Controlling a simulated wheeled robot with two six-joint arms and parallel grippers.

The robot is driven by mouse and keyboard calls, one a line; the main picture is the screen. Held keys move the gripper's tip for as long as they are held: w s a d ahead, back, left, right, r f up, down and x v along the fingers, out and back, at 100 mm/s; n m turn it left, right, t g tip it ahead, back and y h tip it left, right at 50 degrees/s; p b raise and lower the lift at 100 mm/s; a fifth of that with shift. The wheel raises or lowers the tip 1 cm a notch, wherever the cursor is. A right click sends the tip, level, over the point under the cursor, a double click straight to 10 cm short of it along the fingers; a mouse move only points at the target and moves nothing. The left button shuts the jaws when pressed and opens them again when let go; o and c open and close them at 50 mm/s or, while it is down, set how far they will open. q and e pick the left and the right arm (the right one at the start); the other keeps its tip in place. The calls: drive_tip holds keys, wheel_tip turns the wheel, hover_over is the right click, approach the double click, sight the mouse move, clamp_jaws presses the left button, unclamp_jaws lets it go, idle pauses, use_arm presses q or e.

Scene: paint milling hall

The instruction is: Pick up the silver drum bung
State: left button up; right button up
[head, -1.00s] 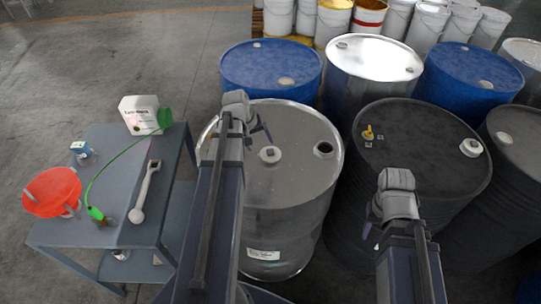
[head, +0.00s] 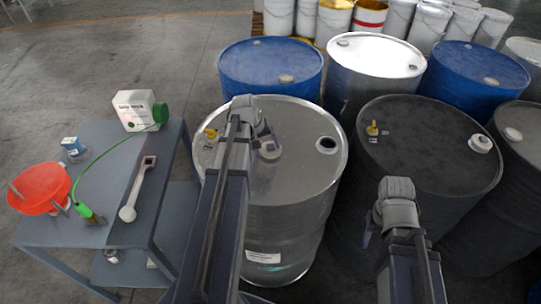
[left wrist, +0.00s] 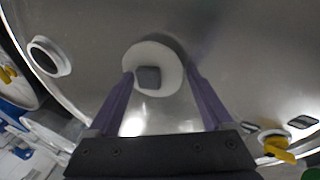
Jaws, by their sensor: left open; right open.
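The silver drum bung (head: 270,150) is a round, pale grey cap with a dark square centre on the lid of the silver drum (head: 298,186). In the left wrist view the bung (left wrist: 166,55) lies between the fingertips of my open left gripper (left wrist: 160,76). One finger is on each side of it, and I cannot tell if they touch it. In the head view my left gripper (head: 262,134) is just above the bung and partly covers it. My right gripper (head: 370,238) is low in front of the black drum, open and empty.
The silver lid also has an open hole (head: 326,146) and a yellow tap (head: 211,134). A black drum (head: 430,140) stands to the right, blue drums (head: 270,65) behind. A grey cart (head: 100,190) at left holds a red bowl (head: 40,187) and tools.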

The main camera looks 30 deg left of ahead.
sight(266, 150)
use_arm(q)
drive_tip(key=c, duration=1.1)
wheel_tip(266, 150, up, 10)
drive_tip(key=p, duration=1)
